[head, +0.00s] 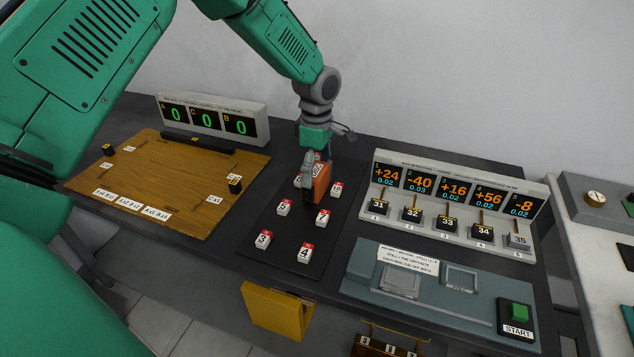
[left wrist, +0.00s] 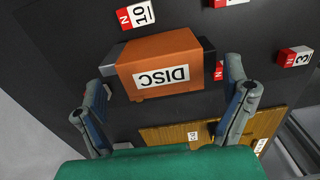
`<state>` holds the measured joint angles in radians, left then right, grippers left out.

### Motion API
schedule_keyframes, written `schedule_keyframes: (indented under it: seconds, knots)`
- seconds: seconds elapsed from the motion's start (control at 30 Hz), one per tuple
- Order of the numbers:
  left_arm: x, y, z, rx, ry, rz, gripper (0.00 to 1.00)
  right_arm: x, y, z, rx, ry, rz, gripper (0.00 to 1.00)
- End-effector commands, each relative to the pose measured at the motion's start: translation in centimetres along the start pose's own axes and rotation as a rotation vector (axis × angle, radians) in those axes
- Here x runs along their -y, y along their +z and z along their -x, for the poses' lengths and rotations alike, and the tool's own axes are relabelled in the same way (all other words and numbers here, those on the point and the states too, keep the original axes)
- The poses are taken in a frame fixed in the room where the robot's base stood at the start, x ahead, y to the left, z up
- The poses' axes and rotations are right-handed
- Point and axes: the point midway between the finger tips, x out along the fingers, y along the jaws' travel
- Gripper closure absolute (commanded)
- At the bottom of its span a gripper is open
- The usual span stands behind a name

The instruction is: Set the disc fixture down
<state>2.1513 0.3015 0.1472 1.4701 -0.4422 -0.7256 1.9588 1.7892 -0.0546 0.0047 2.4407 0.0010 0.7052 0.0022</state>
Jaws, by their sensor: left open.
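The disc fixture (head: 321,184) is an orange block labelled DISC, at the far part of the black mat (head: 270,245) among small numbered magnets. In the left wrist view the fixture (left wrist: 160,68) shows its label upside down and has dark ends. My left gripper (head: 312,165) comes down over it from above. In the left wrist view its fingers (left wrist: 165,88) are spread, one near each end of the block, with visible room beside them. Whether the fixture's underside rests fully on the mat cannot be told. My right gripper is not in view.
Several red-and-white magnets (head: 305,253) lie on the mat close around the fixture. A wooden board (head: 150,185) is at left, with a three-digit display (head: 212,118) behind it. A rack (head: 450,205) of numbered pieces stands at right, behind a grey-blue panel (head: 440,300) and green START button (head: 518,312).

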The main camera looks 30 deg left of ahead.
Motion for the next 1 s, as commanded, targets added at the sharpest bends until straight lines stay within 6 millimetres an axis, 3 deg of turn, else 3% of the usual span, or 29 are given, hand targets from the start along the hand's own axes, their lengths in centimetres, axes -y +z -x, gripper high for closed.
schedule_keyframes:
  seconds: [0.2,0.4,0.43,0.77,1.0]
  knots:
    - [-0.1,-0.1,0.0,0.002,0.001,0.0,0.1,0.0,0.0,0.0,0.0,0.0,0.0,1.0]
    - [0.0,-0.1,-0.1,0.001,-0.001,0.0,0.81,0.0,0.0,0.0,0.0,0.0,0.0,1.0]
    - [0.0,-0.1,-0.1,0.001,-0.001,0.0,0.85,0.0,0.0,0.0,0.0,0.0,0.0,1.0]
    - [0.0,-0.1,0.2,0.0,-0.003,0.0,0.85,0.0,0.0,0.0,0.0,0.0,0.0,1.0]
    - [-0.1,-0.1,4.4,0.0,0.006,-0.001,0.85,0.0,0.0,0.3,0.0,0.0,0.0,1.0]
